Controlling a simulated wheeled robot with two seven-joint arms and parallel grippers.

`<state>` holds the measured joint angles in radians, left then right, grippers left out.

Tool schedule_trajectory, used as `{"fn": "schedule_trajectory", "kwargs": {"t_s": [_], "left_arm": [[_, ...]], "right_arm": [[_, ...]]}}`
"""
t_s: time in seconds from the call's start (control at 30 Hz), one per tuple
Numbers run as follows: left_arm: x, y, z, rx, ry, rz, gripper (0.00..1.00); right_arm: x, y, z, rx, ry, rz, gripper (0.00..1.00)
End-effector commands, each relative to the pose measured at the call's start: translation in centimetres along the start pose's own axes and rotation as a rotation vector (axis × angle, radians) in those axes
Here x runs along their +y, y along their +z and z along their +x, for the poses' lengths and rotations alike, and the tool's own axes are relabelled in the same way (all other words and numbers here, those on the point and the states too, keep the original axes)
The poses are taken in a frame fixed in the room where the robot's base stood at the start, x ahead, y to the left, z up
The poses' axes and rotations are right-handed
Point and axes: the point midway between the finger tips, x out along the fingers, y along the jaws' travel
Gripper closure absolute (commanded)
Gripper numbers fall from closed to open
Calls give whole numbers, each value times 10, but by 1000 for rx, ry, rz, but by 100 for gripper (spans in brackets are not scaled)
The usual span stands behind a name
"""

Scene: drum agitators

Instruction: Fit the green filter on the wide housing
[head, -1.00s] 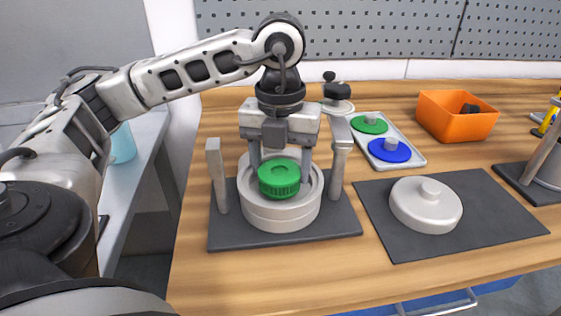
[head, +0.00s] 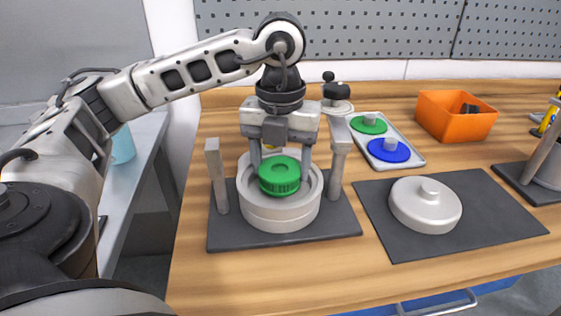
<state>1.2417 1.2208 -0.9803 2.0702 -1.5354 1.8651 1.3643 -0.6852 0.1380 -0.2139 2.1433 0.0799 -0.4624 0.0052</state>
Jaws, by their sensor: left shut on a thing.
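The green filter (head: 279,177), a round ribbed piece, is at the middle of the wide grey housing (head: 279,213), with its top above the housing's rim. My left gripper (head: 281,165) points down over the housing and is shut on the green filter, with a finger at either side. The filter's underside is hidden inside the housing, so I cannot tell whether it touches the bottom. The housing stands on a dark plate (head: 323,227) between two grey posts. My right gripper is not in view.
A grey lid (head: 427,205) lies on a dark mat (head: 488,222) at the right. Behind it a tray (head: 414,158) holds a green disc (head: 368,124) and a blue disc (head: 389,151). An orange bin (head: 455,117) stands at the back. Another post and housing (head: 549,170) are partly visible at the right edge.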

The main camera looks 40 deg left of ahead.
Motion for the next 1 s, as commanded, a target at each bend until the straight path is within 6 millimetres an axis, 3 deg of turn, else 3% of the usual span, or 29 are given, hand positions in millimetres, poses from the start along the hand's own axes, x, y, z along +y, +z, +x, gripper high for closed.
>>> {"fn": "schedule_trajectory", "kwargs": {"t_s": [1.0], "left_arm": [[0,0,12,1,0,1,60]], "right_arm": [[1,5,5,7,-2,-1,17]]}}
